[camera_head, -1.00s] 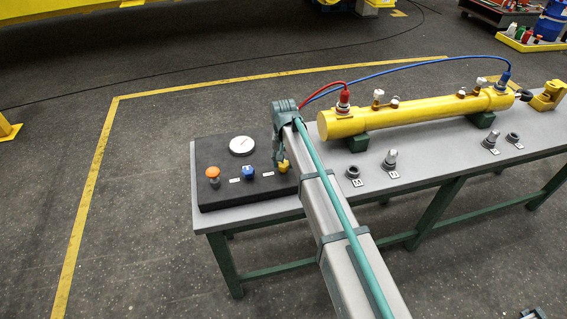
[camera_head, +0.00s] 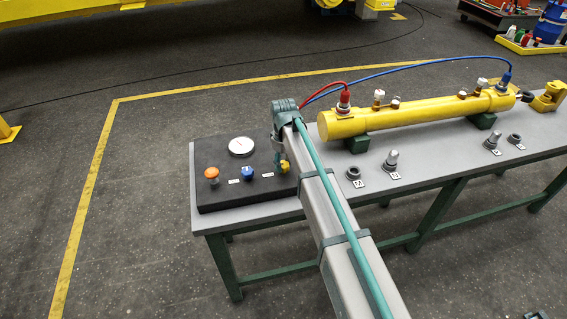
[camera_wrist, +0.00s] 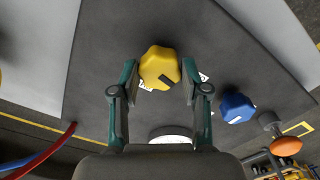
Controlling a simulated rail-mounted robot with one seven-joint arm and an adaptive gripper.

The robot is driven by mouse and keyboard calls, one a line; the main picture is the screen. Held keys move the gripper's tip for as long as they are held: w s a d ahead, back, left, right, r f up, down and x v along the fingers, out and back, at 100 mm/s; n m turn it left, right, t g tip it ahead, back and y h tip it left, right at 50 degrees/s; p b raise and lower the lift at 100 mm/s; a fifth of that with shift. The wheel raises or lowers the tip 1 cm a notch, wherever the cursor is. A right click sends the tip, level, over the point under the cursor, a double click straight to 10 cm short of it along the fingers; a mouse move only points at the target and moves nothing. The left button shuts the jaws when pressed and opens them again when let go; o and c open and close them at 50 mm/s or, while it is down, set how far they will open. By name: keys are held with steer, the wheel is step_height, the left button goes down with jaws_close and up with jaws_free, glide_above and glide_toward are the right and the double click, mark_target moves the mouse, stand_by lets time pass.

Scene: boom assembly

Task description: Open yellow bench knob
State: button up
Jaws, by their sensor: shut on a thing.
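The yellow bench knob (camera_wrist: 160,67) is on the dark control panel (camera_head: 220,190). In the wrist view, it sits between the two fingers of my gripper (camera_wrist: 159,78), which are closed on its sides. A dark mark shows slanted on the knob's top. In the head view, my gripper (camera_head: 282,158) points down at the panel's right end, and the yellow knob (camera_head: 285,168) is partly hidden by it. The blue knob (camera_head: 247,173) is left of it and also shows in the wrist view (camera_wrist: 236,107).
An orange button (camera_head: 211,173) and a white round gauge (camera_head: 241,146) are on the same panel. A yellow cylinder (camera_head: 400,112) with red and blue hoses lies on the grey bench (camera_head: 430,155) to the right. Several fittings stand along the bench's front.

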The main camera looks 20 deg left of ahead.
mark_target(283, 164)
steer(key=shift+n, duration=1.1)
steer(key=o, duration=1.1)
steer(key=shift+o, duration=0.2)
step_height(283, 164, up, 12)
